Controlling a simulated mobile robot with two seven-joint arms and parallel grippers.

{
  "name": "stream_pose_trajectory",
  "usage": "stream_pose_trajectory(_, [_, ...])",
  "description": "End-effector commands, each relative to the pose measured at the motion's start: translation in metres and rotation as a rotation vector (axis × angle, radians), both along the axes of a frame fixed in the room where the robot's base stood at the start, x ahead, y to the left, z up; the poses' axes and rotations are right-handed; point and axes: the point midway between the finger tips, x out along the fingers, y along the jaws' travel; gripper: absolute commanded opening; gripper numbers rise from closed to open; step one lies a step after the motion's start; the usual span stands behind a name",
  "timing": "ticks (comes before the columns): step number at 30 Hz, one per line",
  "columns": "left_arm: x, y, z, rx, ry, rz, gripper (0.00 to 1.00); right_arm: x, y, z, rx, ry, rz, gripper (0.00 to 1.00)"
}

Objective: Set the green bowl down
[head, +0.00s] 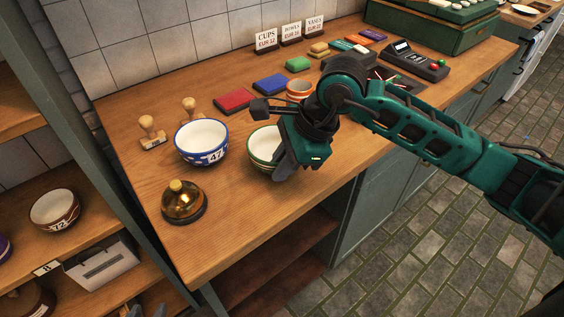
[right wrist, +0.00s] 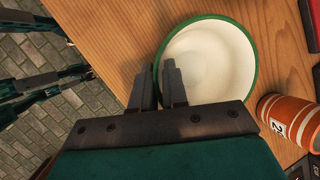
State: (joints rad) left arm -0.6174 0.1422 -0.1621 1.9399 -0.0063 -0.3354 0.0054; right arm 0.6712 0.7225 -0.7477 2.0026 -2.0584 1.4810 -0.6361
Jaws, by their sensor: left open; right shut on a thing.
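The green bowl (head: 262,146), white inside, is at the middle of the wooden counter, partly hidden behind my right gripper (head: 283,163). In the right wrist view the bowl (right wrist: 213,62) has a green rim, and the fingers of my right gripper (right wrist: 158,85) straddle its near left wall, one inside and one outside. The bowl looks upright and level, at or just above the counter; I cannot tell whether its base touches. Two grey tips of my left gripper (head: 147,311) show apart at the bottom edge of the head view, away from the counter top.
A blue bowl (head: 202,142) stands left of the green bowl, with a brass bell (head: 184,202) in front. An orange striped cup (head: 299,89) stands behind it. Ink pads, stamps and price signs (head: 290,33) line the back. The front counter strip is clear.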

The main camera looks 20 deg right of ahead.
Motion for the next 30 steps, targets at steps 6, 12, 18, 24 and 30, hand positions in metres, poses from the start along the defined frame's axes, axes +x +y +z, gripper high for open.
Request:
stream_pose_trajectory(6, [-0.001, 0.000, -0.004, 0.000, 0.002, 0.000, 0.43, 0.000, 0.000, -0.002, 0.000, 0.000, 0.000, 0.16])
stream_pose_trajectory(12, [-0.004, 0.000, -0.005, 0.001, 0.008, 0.001, 0.43, 0.000, 0.000, -0.002, 0.000, 0.001, -0.001, 0.35])
stream_pose_trajectory(18, [-0.005, 0.000, -0.006, 0.000, 0.011, 0.001, 0.43, 0.000, 0.000, -0.002, 0.000, 0.000, -0.001, 0.39])
stream_pose_trajectory(24, [-0.005, 0.000, -0.002, 0.000, 0.011, 0.001, 0.43, 0.000, -0.002, 0.005, -0.001, -0.002, -0.001, 0.39])
stream_pose_trajectory(30, [-0.005, 0.000, -0.002, -0.001, 0.010, 0.000, 0.43, -0.008, -0.016, 0.039, -0.001, -0.006, -0.002, 0.39])
